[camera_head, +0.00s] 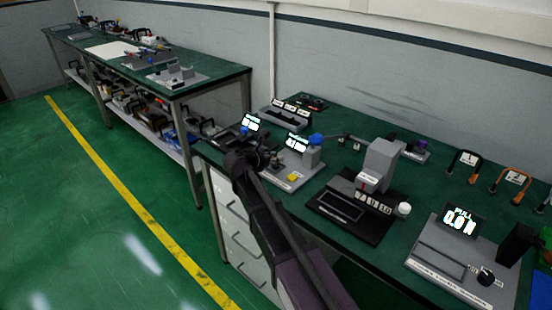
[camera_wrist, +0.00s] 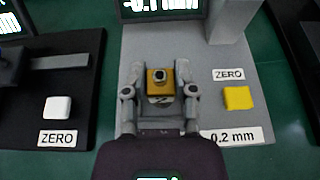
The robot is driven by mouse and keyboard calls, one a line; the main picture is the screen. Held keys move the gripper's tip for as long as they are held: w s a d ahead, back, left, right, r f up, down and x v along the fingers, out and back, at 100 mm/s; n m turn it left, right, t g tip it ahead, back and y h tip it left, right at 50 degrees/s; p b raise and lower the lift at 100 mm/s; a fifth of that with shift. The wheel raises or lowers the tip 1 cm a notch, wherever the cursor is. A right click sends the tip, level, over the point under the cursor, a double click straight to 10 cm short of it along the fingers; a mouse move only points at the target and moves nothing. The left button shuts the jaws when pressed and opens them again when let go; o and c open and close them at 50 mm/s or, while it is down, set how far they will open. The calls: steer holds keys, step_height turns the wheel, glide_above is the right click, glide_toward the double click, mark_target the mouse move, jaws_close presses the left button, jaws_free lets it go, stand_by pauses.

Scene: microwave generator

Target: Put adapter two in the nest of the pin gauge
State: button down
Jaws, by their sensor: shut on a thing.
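My gripper (camera_wrist: 160,88) is shut on a small brass-coloured block with a dark round top, adapter two (camera_wrist: 153,82); its front label, partly hidden, seems to read 2. In the wrist view it is over the grey base of a gauge (camera_wrist: 205,110) with a yellow ZERO button (camera_wrist: 238,98) and a 0.2 mm label. Whether the block touches the base or sits in a nest cannot be told. In the head view my gripper (camera_head: 262,162) is at the left of this grey gauge (camera_head: 285,183); the block is not clear there. The gauge's display reads about -0.1 mm.
A dark gauge with a white ZERO button (camera_wrist: 58,106) stands close on the left. The grey gauge's post (camera_wrist: 228,22) rises behind and right of my gripper. A black-based device (camera_head: 350,215) and a grey force tester (camera_head: 450,255) stand further right on the green bench.

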steer(key=shift+f, duration=0.2)
steer(key=shift+c, duration=2.1)
jaws_free()
steer(key=shift+r, duration=0.2)
steer(key=shift+s+a+r, duration=0.1)
steer(key=shift+s+r, duration=0.05)
steer(key=p+v, duration=0.4)
steer(key=v, duration=0.7)
steer(key=shift+s+p, duration=0.2)
steer(key=shift+p, duration=0.1)
steer(key=shift+a+r, duration=0.1)
steer(key=shift+a, duration=0.05)
